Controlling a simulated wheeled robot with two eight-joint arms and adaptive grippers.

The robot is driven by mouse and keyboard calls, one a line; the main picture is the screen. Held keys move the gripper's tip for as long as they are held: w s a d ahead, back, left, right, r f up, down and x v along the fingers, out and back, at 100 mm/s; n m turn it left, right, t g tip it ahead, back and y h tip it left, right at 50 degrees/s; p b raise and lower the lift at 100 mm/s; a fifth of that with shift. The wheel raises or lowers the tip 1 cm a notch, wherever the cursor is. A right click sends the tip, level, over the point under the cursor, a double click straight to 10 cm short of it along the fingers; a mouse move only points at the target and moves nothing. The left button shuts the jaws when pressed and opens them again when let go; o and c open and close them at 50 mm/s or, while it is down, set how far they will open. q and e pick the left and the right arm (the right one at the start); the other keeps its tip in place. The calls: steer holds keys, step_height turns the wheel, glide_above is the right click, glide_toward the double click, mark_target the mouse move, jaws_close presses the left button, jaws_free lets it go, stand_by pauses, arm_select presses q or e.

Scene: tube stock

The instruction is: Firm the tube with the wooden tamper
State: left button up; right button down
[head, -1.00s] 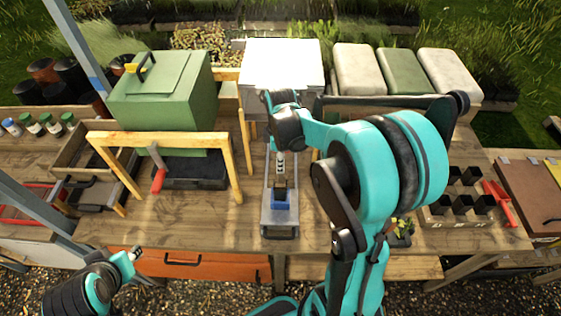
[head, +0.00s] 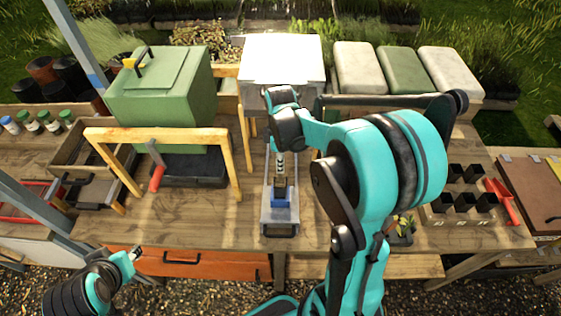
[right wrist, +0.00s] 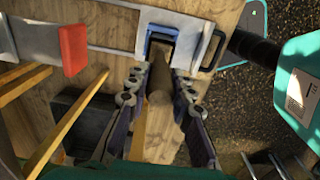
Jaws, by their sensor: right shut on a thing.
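My right gripper (head: 280,166) is shut on the wooden tamper, over the grey metal tray on the bench. In the right wrist view the tamper (right wrist: 160,84) shows as a brown cylinder between the two fingers (right wrist: 160,92). Its far end is at the open side of a blue holder (right wrist: 162,32), which also shows in the head view (head: 281,199) on the grey tray (head: 280,230). I cannot make out the tube inside the holder or whether the tamper touches it. My left gripper (head: 136,254) is low at the left, empty, in front of the bench; its jaw opening is too small to read.
A wooden frame (head: 160,133) stands left of the tray, with a red-handled tool (head: 157,178) and a black tray (head: 190,170). A green box (head: 160,90) and a white box (head: 282,62) stand behind. Black pots (head: 464,202) sit at the right. Bare bench lies left of the grey tray.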

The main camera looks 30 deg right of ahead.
steer(key=shift+f+b, duration=1)
steer(key=shift+f, duration=0.05)
stand_by(1.9)
steer(key=shift+r, duration=0.1)
stand_by(0.5)
steer(key=shift+r+p, duration=4.05)
steer(key=shift+r, duration=1.4)
steer(key=shift+f, duration=0.1)
